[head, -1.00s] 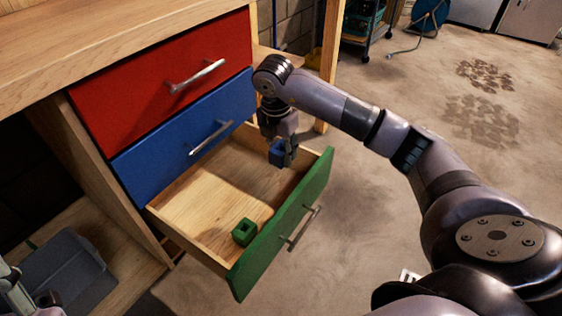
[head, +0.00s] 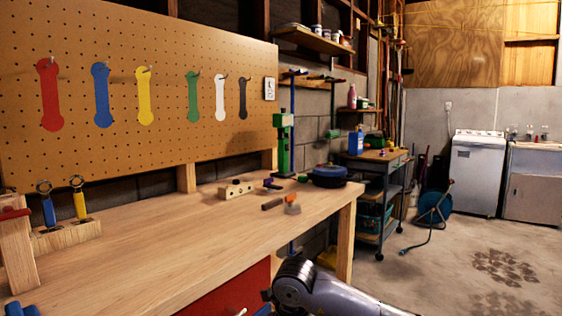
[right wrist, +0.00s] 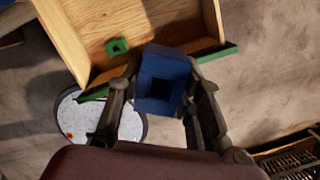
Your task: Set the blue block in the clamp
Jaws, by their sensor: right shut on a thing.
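The blue block (right wrist: 160,72) has a dark square hole in the face toward the camera. My right gripper (right wrist: 165,88) is shut on it, with a finger on each side, as the right wrist view shows. The block hangs near the edge of an open wooden drawer (right wrist: 83,38). In the head view only a link of my right arm shows at the bottom; the gripper and block are out of that picture. My left gripper is in neither current view. I cannot tell for sure which thing is the clamp; a wooden upright with a red bar (head: 14,214) stands at the bench's left end.
A green block (right wrist: 117,46) lies in the drawer. The workbench (head: 150,262) has a wide clear middle. At its far end are a holed wooden block (head: 236,189), a green stand (head: 285,140) and a dark blue round thing (head: 328,176). A pegboard (head: 130,40) rises behind.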

